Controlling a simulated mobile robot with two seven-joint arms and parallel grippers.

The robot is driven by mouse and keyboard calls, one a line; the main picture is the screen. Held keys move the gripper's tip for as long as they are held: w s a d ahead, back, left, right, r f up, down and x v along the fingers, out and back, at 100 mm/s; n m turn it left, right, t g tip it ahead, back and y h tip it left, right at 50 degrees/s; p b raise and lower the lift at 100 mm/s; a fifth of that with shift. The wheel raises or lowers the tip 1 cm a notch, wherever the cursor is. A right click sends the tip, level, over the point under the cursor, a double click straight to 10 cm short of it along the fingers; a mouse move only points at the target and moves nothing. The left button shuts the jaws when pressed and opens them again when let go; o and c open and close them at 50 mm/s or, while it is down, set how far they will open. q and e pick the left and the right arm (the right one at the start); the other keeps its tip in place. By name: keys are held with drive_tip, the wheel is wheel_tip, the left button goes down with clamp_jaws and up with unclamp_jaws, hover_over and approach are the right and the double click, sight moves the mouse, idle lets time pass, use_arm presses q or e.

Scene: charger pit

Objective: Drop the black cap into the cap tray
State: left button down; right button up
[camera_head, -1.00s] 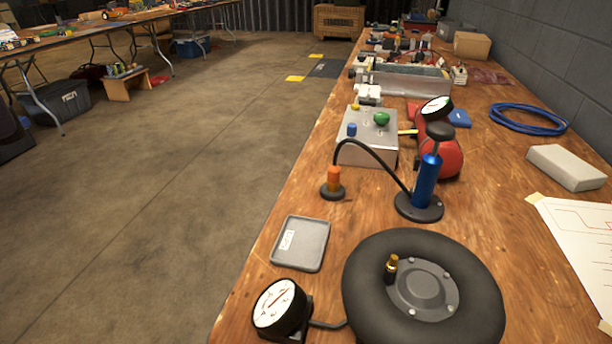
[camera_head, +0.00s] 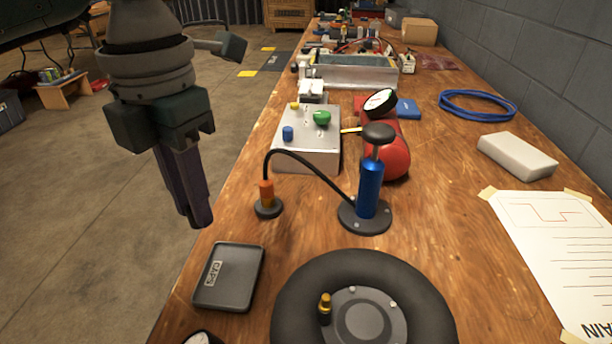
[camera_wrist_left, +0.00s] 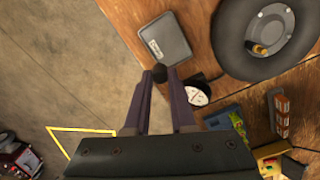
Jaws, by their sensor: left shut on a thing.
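The black cap (camera_wrist_left: 160,73) shows as a small dark piece between the fingertips of my left gripper (camera_wrist_left: 161,75) in the wrist view. In the head view my left gripper (camera_head: 198,218) points down with its fingers close together, and the cap cannot be made out. The grey cap tray (camera_head: 229,278), labelled CAPS, lies empty on the bench's left edge, below and slightly right of the fingertips in the picture. It also shows in the left wrist view (camera_wrist_left: 171,47), beyond the fingertips. My right gripper is not in view.
Near the tray are a black tyre-like ring (camera_head: 420,300) with a brass valve (camera_head: 325,309), a dial gauge (camera_wrist_left: 196,96), an orange fitting (camera_head: 266,193) and a blue pump (camera_head: 370,187). A metal control box (camera_head: 308,155) stands farther back. Open floor lies left of the bench.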

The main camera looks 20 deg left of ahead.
use_arm(q)
wheel_tip(320, 180, down, 5)
drive_tip(key=b, duration=0.3)
drive_tip(key=shift+b, duration=0.4)
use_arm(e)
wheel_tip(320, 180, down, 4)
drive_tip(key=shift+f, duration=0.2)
use_arm(q)
drive_tip(key=c, duration=0.7)
unclamp_jaws()
drive_tip(key=shift+r, duration=0.1)
wheel_tip(320, 180, up, 10)
drive_tip(key=shift+f+p, duration=0.1)
drive_tip(key=shift+p, duration=0.8)
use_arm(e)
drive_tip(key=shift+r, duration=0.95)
